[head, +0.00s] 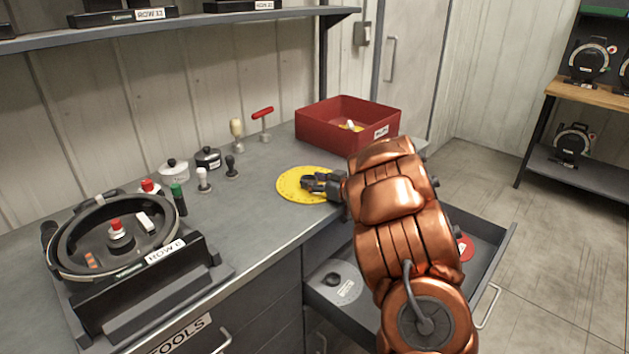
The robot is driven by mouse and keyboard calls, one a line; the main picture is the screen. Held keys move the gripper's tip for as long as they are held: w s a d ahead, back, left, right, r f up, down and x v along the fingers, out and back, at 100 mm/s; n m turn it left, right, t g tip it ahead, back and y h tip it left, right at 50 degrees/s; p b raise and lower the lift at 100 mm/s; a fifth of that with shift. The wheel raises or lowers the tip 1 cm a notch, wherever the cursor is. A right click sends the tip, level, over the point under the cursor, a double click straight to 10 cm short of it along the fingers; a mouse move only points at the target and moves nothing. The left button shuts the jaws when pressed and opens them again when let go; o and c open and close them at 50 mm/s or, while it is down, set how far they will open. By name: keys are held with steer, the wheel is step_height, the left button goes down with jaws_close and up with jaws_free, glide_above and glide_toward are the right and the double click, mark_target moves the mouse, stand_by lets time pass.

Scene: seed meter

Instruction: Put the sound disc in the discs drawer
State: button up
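A flat yellow disc (290,187) lies on the grey workbench near its front edge. My gripper (314,183) is at the disc's right side, its dark fingers over or at the disc's rim. I cannot tell whether the fingers are closed on it. An open drawer (490,237) below the bench, at the right, holds a grey disc (347,291) with a dark knob at its left and a red disc (465,247) at its right. My copper arm hides the middle of the drawer. No label on this drawer is visible.
A red bin (345,116) with yellow pieces inside stands at the back right of the bench. A round black meter (115,240) on a stand marked ROW II is at the left. Small handled tools and lidded pots (174,171) stand between. A drawer below is labelled TOOLS (180,335).

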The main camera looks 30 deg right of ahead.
steer(key=o, duration=0.5)
steer(key=shift+f+b, duration=0.2)
steer(key=shift+b, duration=0.5)
steer(key=v, duration=0.6)
steer(key=shift+s+d, duration=0.25)
steer(key=shift+d, duration=0.05)
steer(key=shift+s+d+r, duration=0.1)
steer(key=shift+s+r, duration=0.05)
steer(key=shift+s, duration=0.5)
